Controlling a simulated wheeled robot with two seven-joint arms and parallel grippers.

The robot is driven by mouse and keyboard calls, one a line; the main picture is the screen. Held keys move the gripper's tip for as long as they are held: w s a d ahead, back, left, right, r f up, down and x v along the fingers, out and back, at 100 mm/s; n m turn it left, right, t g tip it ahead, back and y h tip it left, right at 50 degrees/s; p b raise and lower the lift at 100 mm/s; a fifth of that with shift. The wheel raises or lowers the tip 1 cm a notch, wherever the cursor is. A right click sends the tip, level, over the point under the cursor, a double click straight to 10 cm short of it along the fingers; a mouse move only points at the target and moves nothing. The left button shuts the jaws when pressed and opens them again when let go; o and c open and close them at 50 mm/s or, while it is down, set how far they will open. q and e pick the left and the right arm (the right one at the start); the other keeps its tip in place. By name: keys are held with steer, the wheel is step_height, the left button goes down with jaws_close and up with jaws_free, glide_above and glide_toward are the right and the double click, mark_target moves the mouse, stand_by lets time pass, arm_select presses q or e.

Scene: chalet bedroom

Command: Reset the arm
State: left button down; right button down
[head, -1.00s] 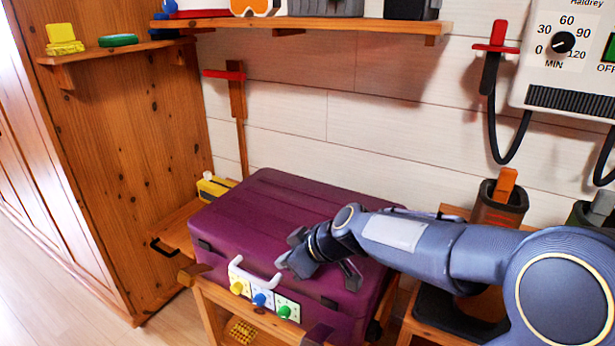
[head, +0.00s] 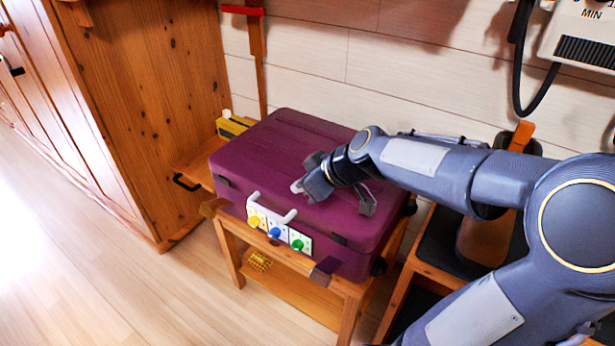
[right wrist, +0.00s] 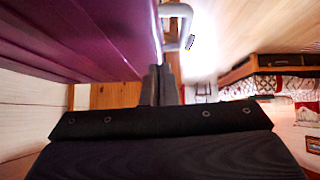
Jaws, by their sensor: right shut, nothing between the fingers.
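A purple suitcase (head: 270,150) lies flat on a small wooden stand. Its front has a pale handle (head: 289,216) and a panel with yellow, blue and green knobs. My right arm reaches in from the right, and my right gripper (head: 300,187) overlaps the suitcase lid in the head view, just behind the handle in the picture. The gripper is shut and empty. In the right wrist view its fingers (right wrist: 165,85) are together, with the suitcase (right wrist: 75,35) along the left and the handle (right wrist: 184,28) beyond the fingertips. My left gripper is in neither view.
The wooden stand (head: 340,288) has a lower shelf. A wooden cabinet (head: 165,110) is at the left, and a yellow object (head: 232,126) sits behind the suitcase. A wall-mounted control box (head: 585,40) is at upper right. The floor (head: 110,270) at front left is clear.

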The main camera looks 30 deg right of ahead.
steer(key=p+v, duration=0.1)
steer(key=v, duration=0.8)
steer(key=shift+d+r+p, duration=0.2)
steer(key=shift+d+p, duration=0.05)
steer(key=shift+p, duration=0.05)
